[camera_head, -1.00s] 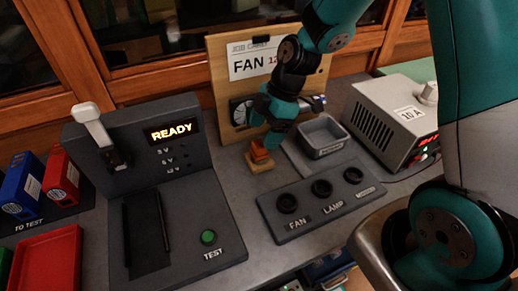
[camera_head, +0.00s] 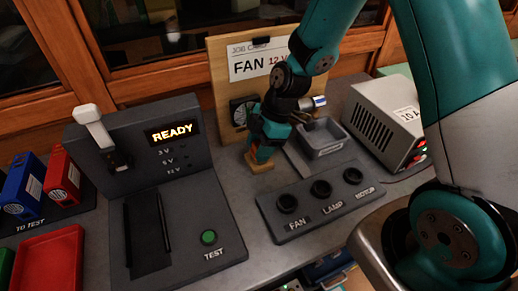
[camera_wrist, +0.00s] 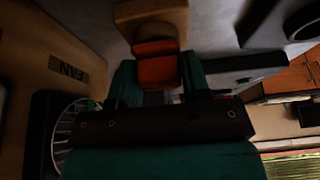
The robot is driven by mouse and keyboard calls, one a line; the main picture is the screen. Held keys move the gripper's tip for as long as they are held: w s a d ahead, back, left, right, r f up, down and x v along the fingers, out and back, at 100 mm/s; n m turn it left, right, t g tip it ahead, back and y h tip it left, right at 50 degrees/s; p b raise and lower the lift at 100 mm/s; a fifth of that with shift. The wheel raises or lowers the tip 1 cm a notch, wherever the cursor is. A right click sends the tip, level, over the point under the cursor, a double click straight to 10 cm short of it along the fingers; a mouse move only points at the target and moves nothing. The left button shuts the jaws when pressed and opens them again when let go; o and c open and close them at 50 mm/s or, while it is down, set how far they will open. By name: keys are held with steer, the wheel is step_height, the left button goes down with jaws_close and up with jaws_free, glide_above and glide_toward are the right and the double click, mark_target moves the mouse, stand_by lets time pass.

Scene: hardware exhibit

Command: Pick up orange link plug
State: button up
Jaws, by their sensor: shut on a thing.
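The orange link plug (camera_wrist: 158,70) sits between the two teal fingers of my gripper in the wrist view. My gripper (camera_head: 262,150) points down and is shut on the plug, just above a small wooden block (camera_head: 259,165). In the wrist view my gripper (camera_wrist: 157,82) has a finger on each side of the plug, and the wooden block (camera_wrist: 150,14) is right beyond it. In the head view the fingers hide most of the plug. I cannot tell whether the plug still touches the block.
A dark panel with FAN, LAMP and MOTOR sockets (camera_head: 318,209) lies in front. A grey bin (camera_head: 322,138) is right of my gripper, and the FAN job board (camera_head: 228,100) stands behind. A power supply (camera_head: 390,120) is at right. The READY tester (camera_head: 150,140) is at left.

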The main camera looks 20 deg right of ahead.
steer(key=shift+r, duration=0.1)
step_height(320, 180, up, 20)
steer(key=shift+p, duration=0.3)
stand_by(0.4)
